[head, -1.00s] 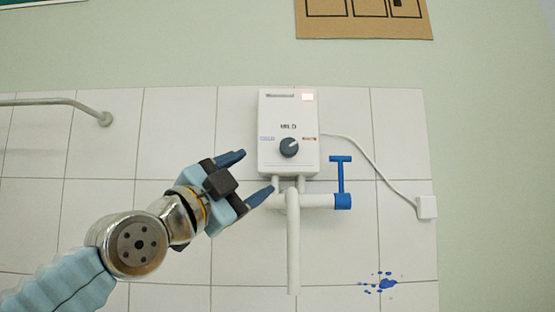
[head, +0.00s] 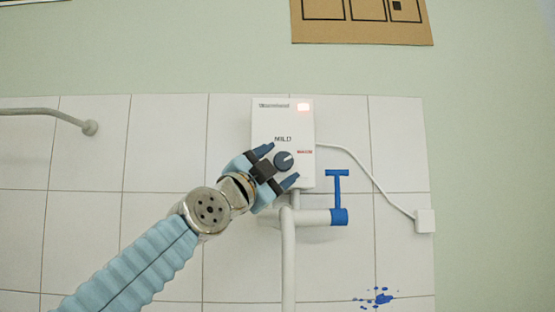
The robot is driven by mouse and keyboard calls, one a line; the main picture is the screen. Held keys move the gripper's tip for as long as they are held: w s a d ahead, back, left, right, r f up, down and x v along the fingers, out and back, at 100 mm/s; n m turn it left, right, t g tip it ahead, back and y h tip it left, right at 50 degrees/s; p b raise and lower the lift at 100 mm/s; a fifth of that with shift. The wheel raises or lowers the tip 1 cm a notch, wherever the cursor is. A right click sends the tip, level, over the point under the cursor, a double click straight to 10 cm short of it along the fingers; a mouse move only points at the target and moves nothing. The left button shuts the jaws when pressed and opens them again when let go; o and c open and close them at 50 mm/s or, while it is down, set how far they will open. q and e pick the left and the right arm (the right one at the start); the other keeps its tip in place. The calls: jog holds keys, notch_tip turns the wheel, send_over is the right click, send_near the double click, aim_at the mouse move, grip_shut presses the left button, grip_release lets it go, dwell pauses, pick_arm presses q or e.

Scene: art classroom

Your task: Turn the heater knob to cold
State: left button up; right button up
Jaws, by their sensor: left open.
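The heater (head: 283,118) is a white box on the tiled wall, with a lit red light at its top right and the word MILD on its front. Its dark round knob (head: 284,161) sits low on the front, its pale pointer line aimed up and to the right. A red label shows right of the knob; the left label is hidden behind my gripper. My left gripper (head: 279,166) is open, with one fingertip above-left of the knob and the other below-right. The knob is between or just beyond the tips; I cannot tell whether they touch it. My right gripper is not in view.
Below the heater is a white pipe (head: 289,260) with a blue tap handle (head: 338,190) at its right. A white cord runs to a wall outlet (head: 424,220). A grey rail (head: 50,112) is at the left. Blue paint splatters (head: 380,297) mark the tiles.

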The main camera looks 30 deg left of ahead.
pick_arm(q)
jog(key=shift+w+r, duration=0.1)
jog(key=shift+w, duration=0.05)
jog(key=c, duration=1.1)
jog(key=shift+o, duration=0.2)
jog(key=shift+a+n+t+y+p, duration=0.15)
jog(key=shift+n+t+y+p, duration=0.15)
jog(key=shift+n+y+p, duration=0.25)
jog(key=shift+n, duration=0.45)
jog(key=shift+d+t, duration=0.2)
jog(key=shift+t, duration=0.1)
jog(key=o, duration=1.1)
jog(key=shift+c, duration=0.2)
